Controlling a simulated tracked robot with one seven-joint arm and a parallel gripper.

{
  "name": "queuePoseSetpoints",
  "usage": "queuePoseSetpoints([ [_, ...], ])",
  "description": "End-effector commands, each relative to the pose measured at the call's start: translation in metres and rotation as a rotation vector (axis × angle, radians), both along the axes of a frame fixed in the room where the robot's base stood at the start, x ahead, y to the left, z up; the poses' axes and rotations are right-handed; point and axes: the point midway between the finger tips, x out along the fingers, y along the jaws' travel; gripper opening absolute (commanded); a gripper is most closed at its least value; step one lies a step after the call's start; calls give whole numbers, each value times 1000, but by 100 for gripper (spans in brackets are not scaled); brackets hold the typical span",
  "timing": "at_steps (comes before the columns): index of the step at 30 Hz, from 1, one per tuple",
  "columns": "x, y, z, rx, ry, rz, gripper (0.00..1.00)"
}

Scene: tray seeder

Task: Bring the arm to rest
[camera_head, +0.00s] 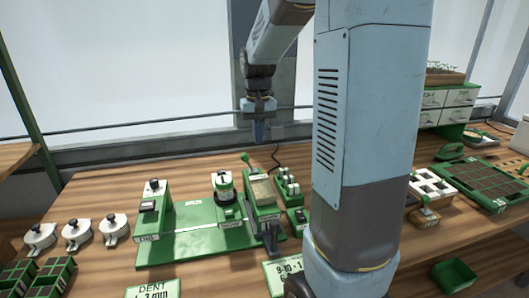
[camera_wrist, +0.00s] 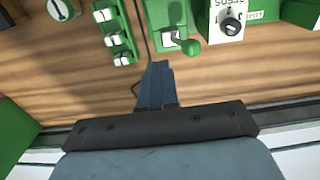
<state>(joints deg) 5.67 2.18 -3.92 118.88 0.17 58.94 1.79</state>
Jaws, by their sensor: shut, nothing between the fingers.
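My gripper (camera_head: 259,131) hangs pointing down in the head view, above the back edge of the workbench (camera_head: 120,187) and in front of the dark wall post. Its blue fingers are together and hold nothing. In the wrist view my gripper (camera_wrist: 160,66) also shows with its fingertips closed, over bare wood between the green devices and the wall rail. It touches nothing that I can see. A large part of my arm crosses the head view right of centre and hides the bench behind it.
A green seeder machine (camera_head: 190,244) stands mid-bench below my gripper, with a green-knobbed lever (camera_wrist: 190,46) behind it. Several round lidded pots (camera_head: 77,233) stand at left. A green gridded tray (camera_head: 487,184) and white drawers (camera_head: 446,97) are at right. A small green bin (camera_head: 453,275) sits at front right.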

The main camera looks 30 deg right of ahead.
Motion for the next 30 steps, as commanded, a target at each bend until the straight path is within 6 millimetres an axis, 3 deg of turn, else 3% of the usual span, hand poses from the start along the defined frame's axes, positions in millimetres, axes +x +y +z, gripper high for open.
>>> queuePoseSetpoints([
  [14, -9, 4, 8, -1, -21, 8, 0],
  [30, -108, 45, 67, -19, -238, 97, 0],
])
